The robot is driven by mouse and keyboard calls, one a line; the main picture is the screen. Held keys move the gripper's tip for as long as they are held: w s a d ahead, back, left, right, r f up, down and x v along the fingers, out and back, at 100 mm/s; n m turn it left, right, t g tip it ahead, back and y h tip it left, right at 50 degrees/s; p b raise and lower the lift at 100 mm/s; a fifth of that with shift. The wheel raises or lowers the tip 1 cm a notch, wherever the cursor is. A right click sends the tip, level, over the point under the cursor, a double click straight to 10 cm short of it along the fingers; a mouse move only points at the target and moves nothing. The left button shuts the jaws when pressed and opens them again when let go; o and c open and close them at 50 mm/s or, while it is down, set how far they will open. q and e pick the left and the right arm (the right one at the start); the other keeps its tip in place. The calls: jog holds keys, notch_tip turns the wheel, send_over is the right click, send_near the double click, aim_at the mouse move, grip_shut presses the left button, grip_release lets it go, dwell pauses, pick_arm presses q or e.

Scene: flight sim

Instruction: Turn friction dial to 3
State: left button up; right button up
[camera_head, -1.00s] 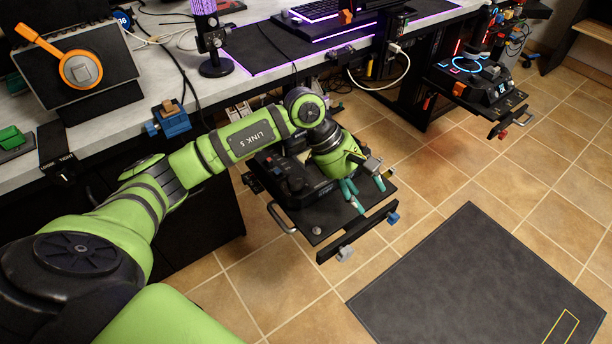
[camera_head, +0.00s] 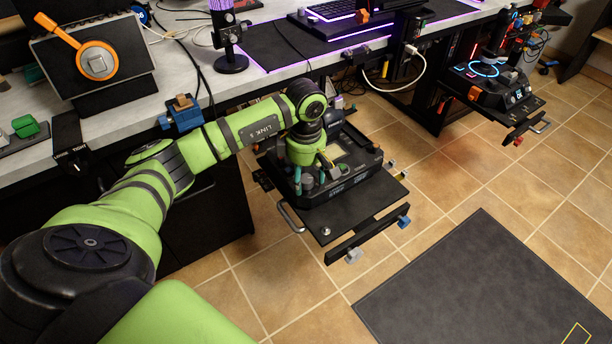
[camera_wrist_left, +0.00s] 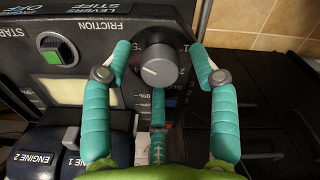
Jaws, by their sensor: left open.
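The friction dial (camera_wrist_left: 158,66) is a round grey knob on the dark throttle panel (camera_wrist_left: 100,22), with the word FRICTION printed beside it. A short pale pointer line on its face points toward the left of the left wrist view. Scale figures around it are partly covered. My left gripper (camera_wrist_left: 160,50) is open, with one teal finger on each side of the dial; I cannot tell whether they touch it. In the head view the left gripper (camera_head: 314,172) is over the throttle unit (camera_head: 352,180), and the dial cannot be made out there. My right gripper is not in view.
The throttle unit sits on a black shelf (camera_head: 340,225) by the desk (camera_head: 140,135). A joystick unit (camera_head: 490,75) stands at the right.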

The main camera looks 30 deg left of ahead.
pick_arm(q)
jog(key=c, duration=1.2)
jog(key=shift+o, duration=0.2)
